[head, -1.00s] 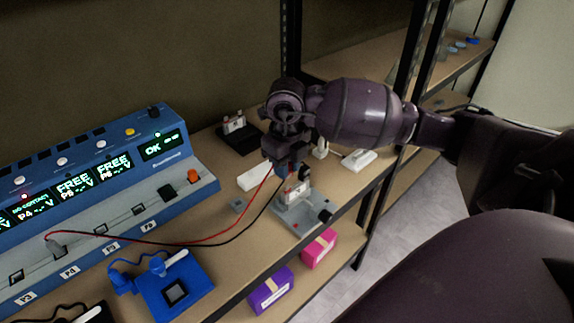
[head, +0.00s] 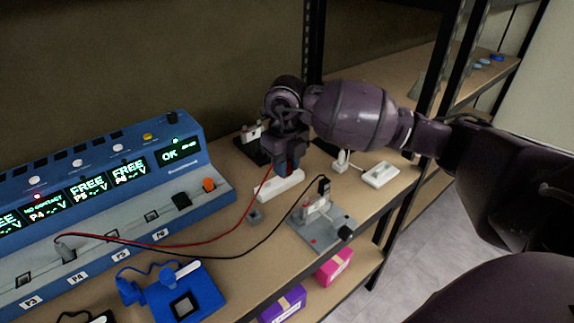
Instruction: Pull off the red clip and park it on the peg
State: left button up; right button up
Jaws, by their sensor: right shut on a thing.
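My right gripper (head: 289,168) is shut on the red clip, which is mostly hidden between the fingers. The clip's red lead (head: 256,198) hangs from it and runs left to the blue instrument. The gripper is just above or behind a long white block (head: 278,187); I cannot tell if they touch. The peg is not clearly identifiable. A grey fixture plate (head: 335,222) at the front right holds a small white cell (head: 316,207), with the black clip (head: 323,187) on it. The red clip is apart from this cell. My left gripper is not in view.
The blue instrument (head: 195,168) with lit displays fills the left. A small grey block (head: 255,216) lies between it and the fixture. A blue device (head: 184,296) stands in front. White pieces (head: 381,174) lie at right. A shelf post (head: 312,45) rises behind the arm.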

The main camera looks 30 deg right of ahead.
jog(key=shift+w, duration=0.1)
jog(key=shift+w+a+b, duration=0.2)
jog(key=shift+w+b, duration=0.2)
jog(key=shift+w, duration=0.7)
jog(key=shift+w+a+b, duration=0.15)
jog(key=shift+w+b, duration=0.2)
jog(key=shift+w, duration=0.75)
jog(key=shift+w+a+b, duration=0.2)
jog(key=shift+w+b, duration=0.2)
jog(key=shift+w, duration=0.7)
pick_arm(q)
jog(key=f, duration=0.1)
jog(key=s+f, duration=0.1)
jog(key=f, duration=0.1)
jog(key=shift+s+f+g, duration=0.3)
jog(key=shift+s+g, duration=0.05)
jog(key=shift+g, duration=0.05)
